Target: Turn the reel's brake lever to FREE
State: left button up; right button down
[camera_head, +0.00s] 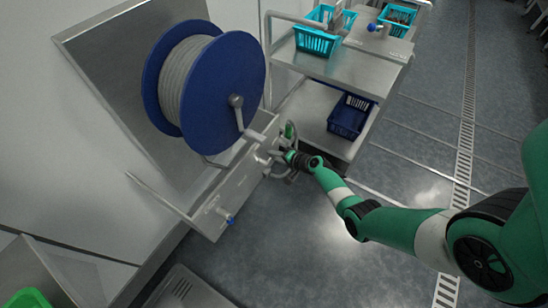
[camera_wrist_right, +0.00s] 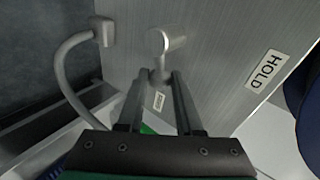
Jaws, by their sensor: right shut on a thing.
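The blue-flanged reel (camera_head: 243,80), wound with grey cable (camera_head: 186,78), stands at the left in the head view, above a metal panel (camera_head: 222,190). My right gripper (camera_head: 283,155) is at the panel's right end. In the right wrist view, the grey brake lever (camera_wrist_right: 168,44) has a round hub, and its arm runs down between the fingers of my right gripper (camera_wrist_right: 160,80), which are shut on it. A HOLD label (camera_wrist_right: 266,71) is on the panel to the right. A smaller label (camera_wrist_right: 158,101) shows between the fingers; I cannot read it. My left gripper is out of view.
A bent grey tube handle (camera_wrist_right: 62,68) curves out left of the lever. A metal shelf cart (camera_head: 345,72) with cyan baskets (camera_head: 318,41) and a dark blue crate (camera_head: 349,117) stands just behind my right gripper. The floor at the lower middle is open.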

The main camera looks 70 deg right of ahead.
jog(key=shift+d+f+m+y+b, duration=0.15)
jog(key=shift+f+m+y+b, duration=0.5)
jog(key=shift+y+b, duration=0.2)
jog(key=c, duration=0.6)
grip_release()
jog(key=shift+r, duration=0.1)
jog(key=p+v, duration=0.8)
jog(key=v, duration=0.3)
jog(key=shift+s+r+p, duration=0.1)
jog(key=shift+s+p, duration=0.25)
jog(key=shift+p, duration=0.05)
